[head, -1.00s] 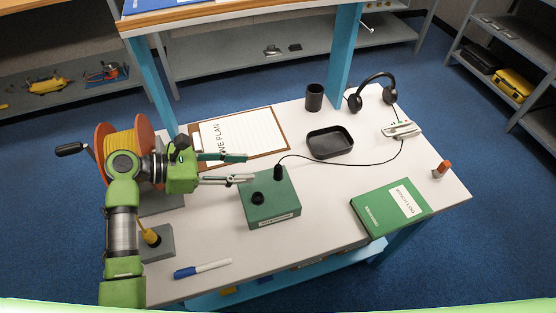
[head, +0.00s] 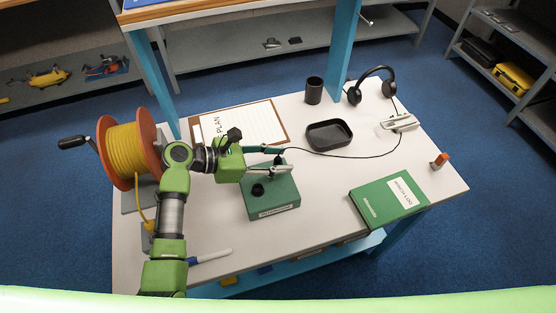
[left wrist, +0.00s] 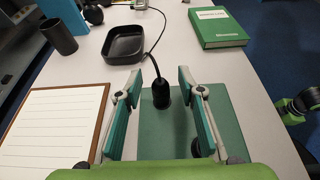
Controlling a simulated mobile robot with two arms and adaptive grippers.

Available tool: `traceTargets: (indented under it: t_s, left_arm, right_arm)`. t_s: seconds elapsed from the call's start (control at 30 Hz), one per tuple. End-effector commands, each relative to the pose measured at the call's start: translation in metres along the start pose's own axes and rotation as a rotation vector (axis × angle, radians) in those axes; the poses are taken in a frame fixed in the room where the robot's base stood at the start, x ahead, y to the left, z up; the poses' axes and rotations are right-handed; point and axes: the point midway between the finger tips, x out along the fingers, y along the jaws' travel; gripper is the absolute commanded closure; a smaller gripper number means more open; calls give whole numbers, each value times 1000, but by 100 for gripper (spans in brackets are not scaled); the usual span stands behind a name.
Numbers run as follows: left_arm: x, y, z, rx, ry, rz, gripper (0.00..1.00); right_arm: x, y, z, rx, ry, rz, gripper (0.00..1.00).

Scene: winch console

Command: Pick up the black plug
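The black plug (left wrist: 160,94) stands upright at the far edge of the green box (left wrist: 150,125), its cable running from its top. In the head view the plug (head: 279,160) is partly hidden by my fingers. My left gripper (head: 280,159) is open above the box, one finger on each side of the plug. In the left wrist view there is a gap between the plug and both fingers (left wrist: 158,86). A round black part (head: 258,190) sits on the box top, nearer the front. My right gripper is not in view.
The cable runs right past the black tray (head: 330,134) to a pale device (head: 399,122). A clipboard (head: 243,124) lies behind the arm. A green log book (head: 388,199), cable reel (head: 130,150), marker (head: 212,256), cup (head: 314,90) and headset (head: 371,82) are also on the table.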

Motion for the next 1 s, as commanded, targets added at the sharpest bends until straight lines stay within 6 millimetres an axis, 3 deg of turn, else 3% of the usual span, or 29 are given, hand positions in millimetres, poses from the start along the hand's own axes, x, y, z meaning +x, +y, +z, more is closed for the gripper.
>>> traceTargets:
  t_s: [0.07,0.2,0.57,0.77,0.87,1.0]
  left_arm:
    - [0,0,0,0,0,0,67]
    - [0,0,0,0,0,0,98]
    - [-1,0,1,0,0,0,98]
    - [-7,1,15,4,-1,2,98]
    - [-14,1,32,8,-2,1,98]
    - [-50,2,48,7,1,4,98]
  right_arm:
    - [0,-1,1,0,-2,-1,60]
    - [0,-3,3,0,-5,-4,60]
    - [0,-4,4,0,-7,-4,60]
    - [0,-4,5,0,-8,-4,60]
    - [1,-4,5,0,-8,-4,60]
    - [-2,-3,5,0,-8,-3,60]
